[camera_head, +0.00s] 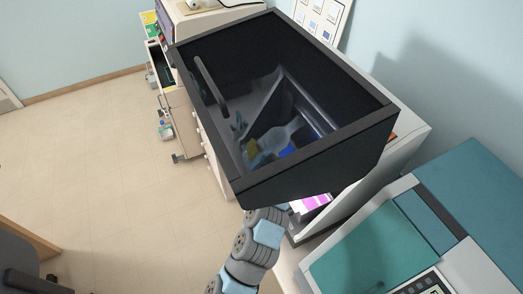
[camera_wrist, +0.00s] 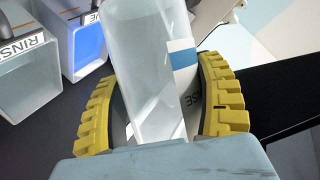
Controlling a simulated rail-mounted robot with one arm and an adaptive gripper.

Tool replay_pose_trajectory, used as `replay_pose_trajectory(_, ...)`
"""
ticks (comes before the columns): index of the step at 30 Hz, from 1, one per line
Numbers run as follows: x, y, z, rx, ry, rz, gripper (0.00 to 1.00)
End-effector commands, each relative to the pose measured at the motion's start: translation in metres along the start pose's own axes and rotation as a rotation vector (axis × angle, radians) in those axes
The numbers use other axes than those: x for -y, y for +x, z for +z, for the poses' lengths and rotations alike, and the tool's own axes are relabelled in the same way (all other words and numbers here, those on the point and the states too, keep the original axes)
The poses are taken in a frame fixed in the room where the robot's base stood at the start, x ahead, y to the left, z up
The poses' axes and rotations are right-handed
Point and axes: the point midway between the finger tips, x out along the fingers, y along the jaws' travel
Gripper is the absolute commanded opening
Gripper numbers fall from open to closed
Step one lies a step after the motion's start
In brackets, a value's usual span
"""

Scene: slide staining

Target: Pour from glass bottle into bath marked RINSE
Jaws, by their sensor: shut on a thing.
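In the wrist view, my gripper (camera_wrist: 160,80) has its two yellow ribbed fingers shut on a clear glass bottle (camera_wrist: 140,40) with a blue and white label patch. The bottle looks tilted in this view. A bath marked RINSE (camera_wrist: 28,80) stands to the left on a dark surface, apart from the bottle. It is cut off by the picture edge and its contents are unclear. More lettering, ending "SE", shows by the right finger; I cannot tell what bears it. In the head view, the bottle (camera_head: 280,135) and a yellow finger (camera_head: 251,151) show dimly inside a dark hood.
A bath with bright blue content (camera_wrist: 88,45) stands beside the RINSE bath. The dark hood (camera_head: 310,150) has walls around my gripper and hides much of the work area in the head view. A teal-topped machine (camera_head: 375,250) stands at the lower right.

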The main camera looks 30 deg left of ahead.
Motion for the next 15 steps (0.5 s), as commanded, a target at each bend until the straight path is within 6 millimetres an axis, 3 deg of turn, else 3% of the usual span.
replay_pose_trajectory(15, -0.024, -0.002, -0.013, -0.021, -0.158, 0.063, 0.31)
